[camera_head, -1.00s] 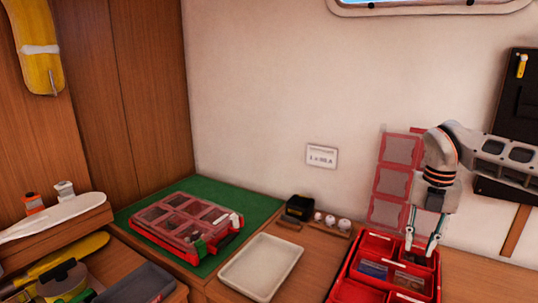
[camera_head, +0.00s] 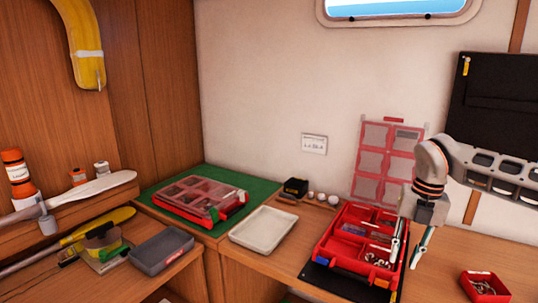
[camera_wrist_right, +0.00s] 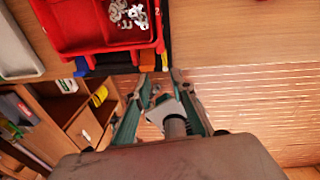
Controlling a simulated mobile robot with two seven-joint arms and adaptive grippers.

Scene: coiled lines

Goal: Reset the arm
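My right gripper (camera_head: 409,248) hangs fingers-down at the right edge of the open red case (camera_head: 324,254) in the head view. Its two fingers stand apart, with nothing clearly held between them. In the right wrist view the gripper (camera_wrist_right: 161,76) also shows its fingers spread, with the tips near the front edge of the red case (camera_wrist_right: 98,50). A grey cylinder with a pale block shows between the fingers there; I cannot tell what it is. My left gripper is not in view.
A white tray (camera_head: 263,229) stands left of the open case. A closed red case (camera_head: 199,197) lies on a green mat (camera_head: 236,179). A small red bin (camera_head: 485,288) with metal parts is at the right. Bare wooden counter (camera_head: 445,262) lies between bin and open case.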

